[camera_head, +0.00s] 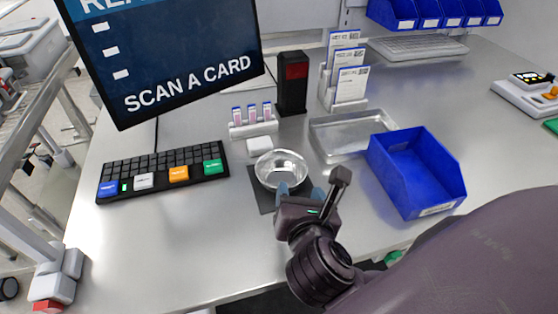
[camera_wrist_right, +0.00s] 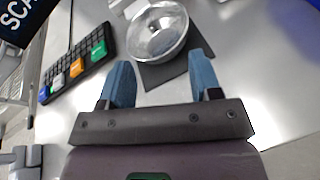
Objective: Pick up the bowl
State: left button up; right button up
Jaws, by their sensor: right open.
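A shiny metal bowl (camera_head: 281,170) stands upright on a dark square mat (camera_head: 262,199) in the middle of the steel table. My right gripper (camera_head: 299,190) is just in front of the bowl, on the near side, with its blue fingertips pointing toward it. In the right wrist view the bowl (camera_wrist_right: 157,32) lies ahead of the fingers, and the right gripper (camera_wrist_right: 162,82) is open with nothing between its fingers. The bowl looks empty. My left gripper is not in view.
A blue bin (camera_head: 416,172) and a metal tray (camera_head: 349,134) stand right of the bowl. A black keyboard (camera_head: 163,173) with coloured keys lies to the left. Behind are a small white block (camera_head: 259,145), a vial rack (camera_head: 253,128), a card reader (camera_head: 292,83) and a screen (camera_head: 165,55).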

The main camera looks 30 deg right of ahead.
aim_at(298, 165)
jog(key=shift+s+d+f+m+g, duration=0.1)
jog(key=shift+s+f+m+g, duration=0.35)
jog(key=shift+m, duration=0.15)
jog(key=shift+s, duration=0.2)
jog(key=shift+m, duration=0.3)
jog(key=x, duration=0.4)
jog(key=shift+w+d, duration=0.1)
jog(key=shift+d, duration=0.05)
jog(key=shift+x, duration=1.15)
jog(key=shift+w+d+f, duration=0.35)
jog(key=shift+w+d, duration=0.15)
jog(key=shift+w, duration=0.05)
jog(key=shift+w+d+f, duration=0.35)
jog(key=shift+w+d, duration=0.15)
jog(key=shift+w, duration=0.05)
jog(key=shift+w+d+f, duration=0.2)
jog(key=shift+w, duration=0.3)
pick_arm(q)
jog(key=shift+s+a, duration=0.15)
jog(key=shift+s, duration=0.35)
pick_arm(e)
jog(key=shift+c, duration=0.3)
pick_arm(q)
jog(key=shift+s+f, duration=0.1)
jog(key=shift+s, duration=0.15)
pick_arm(e)
grip_shut()
